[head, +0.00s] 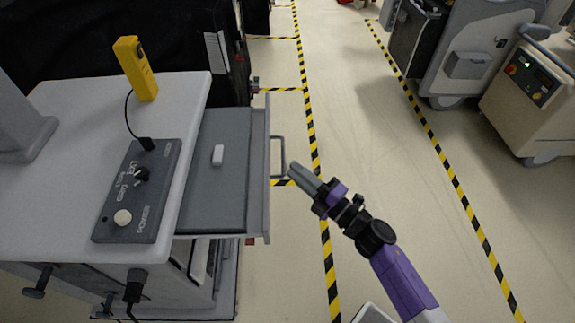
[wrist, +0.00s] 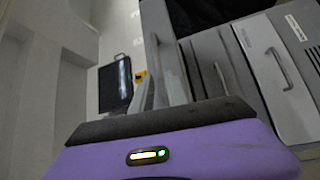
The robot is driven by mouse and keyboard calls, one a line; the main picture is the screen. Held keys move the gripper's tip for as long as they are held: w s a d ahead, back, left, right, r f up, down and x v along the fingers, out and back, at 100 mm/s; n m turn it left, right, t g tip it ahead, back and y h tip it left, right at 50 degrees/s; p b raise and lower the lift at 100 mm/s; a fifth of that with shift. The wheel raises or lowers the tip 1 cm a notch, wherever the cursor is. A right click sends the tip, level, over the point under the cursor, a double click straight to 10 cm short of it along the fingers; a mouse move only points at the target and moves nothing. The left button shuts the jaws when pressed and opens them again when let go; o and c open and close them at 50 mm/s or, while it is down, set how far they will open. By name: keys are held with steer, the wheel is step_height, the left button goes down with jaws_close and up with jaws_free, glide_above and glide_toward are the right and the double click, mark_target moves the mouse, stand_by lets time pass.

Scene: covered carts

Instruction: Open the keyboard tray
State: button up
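The keyboard tray (head: 225,135) is a flat grey drawer that stands out from the right side of the white-topped cart (head: 60,100). Nothing is clearly held there.
A dark control box (head: 130,205) and a yellow handheld device (head: 135,68) sit on the cart top. Drawer handles (wrist: 279,68) show on the cart in the wrist view. Beige machines (head: 530,95) stand at the far right. The taped floor lane between is clear.

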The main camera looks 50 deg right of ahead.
steer(key=shift+s+f, duration=0.1)
steer(key=shift+s, duration=1.1)
